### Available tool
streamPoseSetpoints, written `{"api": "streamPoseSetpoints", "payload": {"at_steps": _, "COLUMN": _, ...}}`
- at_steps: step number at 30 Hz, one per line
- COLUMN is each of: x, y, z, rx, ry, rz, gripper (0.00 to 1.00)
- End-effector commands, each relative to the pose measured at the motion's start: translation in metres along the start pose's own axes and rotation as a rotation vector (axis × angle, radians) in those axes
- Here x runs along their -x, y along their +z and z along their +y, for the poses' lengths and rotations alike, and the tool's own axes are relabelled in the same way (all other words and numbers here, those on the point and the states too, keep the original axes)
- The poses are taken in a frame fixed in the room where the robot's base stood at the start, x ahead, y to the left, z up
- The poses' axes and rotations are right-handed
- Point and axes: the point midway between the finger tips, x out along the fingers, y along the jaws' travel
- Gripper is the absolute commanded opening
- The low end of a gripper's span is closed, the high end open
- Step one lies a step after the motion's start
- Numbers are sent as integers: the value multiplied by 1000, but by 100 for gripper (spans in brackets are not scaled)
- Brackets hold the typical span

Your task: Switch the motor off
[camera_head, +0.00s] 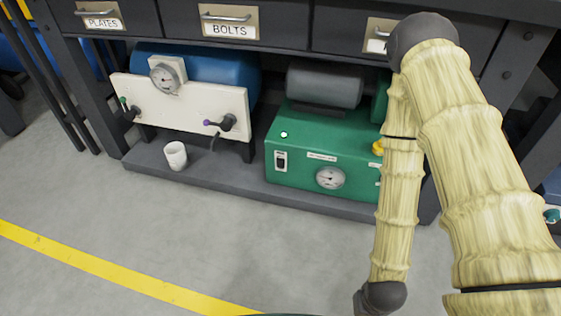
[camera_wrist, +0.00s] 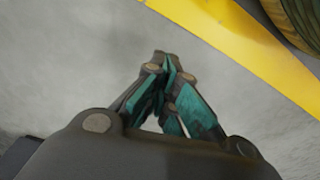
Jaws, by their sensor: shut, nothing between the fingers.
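The green motor unit (camera_head: 345,150) stands on the low shelf under the workbench, with a grey cylinder (camera_head: 325,86) on top. Its front has a black and white rocker switch (camera_head: 281,161), a round gauge (camera_head: 330,178) and a yellow knob (camera_head: 378,148). A small green light (camera_head: 284,134) glows on its top. Part of its right side is hidden behind my arm. My gripper (camera_wrist: 168,68) is shut and empty in the wrist view, above the grey floor. The head view does not show its fingers, and the wrist view does not show the motor unit.
A blue tank (camera_head: 208,64) with a white panel (camera_head: 180,108) stands left on the shelf (camera_head: 222,170). A white cup (camera_head: 175,155) stands before it. Drawers marked PLATES and BOLTS (camera_head: 229,22) hang above. The floor in front is clear, with a yellow line (camera_head: 115,272).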

Motion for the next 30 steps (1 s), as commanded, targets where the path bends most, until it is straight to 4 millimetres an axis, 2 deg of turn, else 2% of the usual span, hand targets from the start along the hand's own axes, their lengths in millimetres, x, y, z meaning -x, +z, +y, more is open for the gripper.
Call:
{"api": "streamPoseSetpoints", "payload": {"at_steps": 1, "x": 22, "y": 1, "z": 0, "rx": 2, "ry": 0, "rz": -6, "gripper": 0}}
{"api": "streamPoseSetpoints", "payload": {"at_steps": 15, "x": 94, "y": 20, "z": 4, "rx": 20, "ry": -4, "rz": -54, "gripper": 0}}
{"api": "streamPoseSetpoints", "payload": {"at_steps": 21, "x": 108, "y": 26, "z": 5, "rx": 25, "ry": -5, "rz": -66, "gripper": 0}}
{"api": "streamPoseSetpoints", "payload": {"at_steps": 30, "x": 109, "y": 28, "z": 6, "rx": 26, "ry": -6, "rz": -70, "gripper": 0}}
